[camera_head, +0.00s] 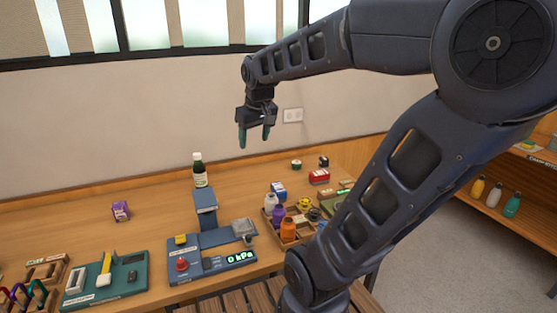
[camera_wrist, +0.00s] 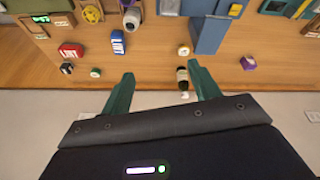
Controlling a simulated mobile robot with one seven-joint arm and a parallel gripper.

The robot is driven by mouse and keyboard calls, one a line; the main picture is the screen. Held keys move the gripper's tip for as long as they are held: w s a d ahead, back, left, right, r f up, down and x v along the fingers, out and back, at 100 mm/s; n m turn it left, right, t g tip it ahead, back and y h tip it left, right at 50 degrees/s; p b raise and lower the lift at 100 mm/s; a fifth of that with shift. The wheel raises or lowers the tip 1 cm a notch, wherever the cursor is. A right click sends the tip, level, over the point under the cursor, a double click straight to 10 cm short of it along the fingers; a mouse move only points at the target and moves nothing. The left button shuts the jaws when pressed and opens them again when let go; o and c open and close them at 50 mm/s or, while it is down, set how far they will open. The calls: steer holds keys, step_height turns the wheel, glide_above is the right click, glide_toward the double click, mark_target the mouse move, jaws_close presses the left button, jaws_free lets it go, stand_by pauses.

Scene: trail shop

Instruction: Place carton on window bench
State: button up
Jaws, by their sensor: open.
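Several small boxes could be the carton; I cannot tell which one is meant. A purple box (camera_head: 120,211) lies on the left of the wooden worktop. A blue-and-white box (camera_head: 279,191) and a red box (camera_head: 319,177) stand on its right part. In the wrist view, these are the purple box (camera_wrist: 248,62), blue-and-white box (camera_wrist: 117,42) and red box (camera_wrist: 70,50). The long worktop (camera_head: 60,225) under the windows appears to be the window bench. My gripper (camera_head: 254,138) is open and empty, pointing down well above the worktop; its fingers also show in the wrist view (camera_wrist: 162,88).
A dark bottle (camera_head: 199,170) stands near the wall. A blue gauge device (camera_head: 212,255), a green tool board (camera_head: 105,287) and a wooden tray (camera_head: 288,230) of bottles line the front. A shelf (camera_head: 535,160) stands at right. Clear worktop lies around the purple box.

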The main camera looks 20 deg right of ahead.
steer(key=s+d+f+m, duration=0.3)
steer(key=s+f, duration=0.1)
steer(key=s, duration=0.5)
steer(key=shift+s+d+t, duration=0.15)
steer(key=shift+d+t, duration=0.25)
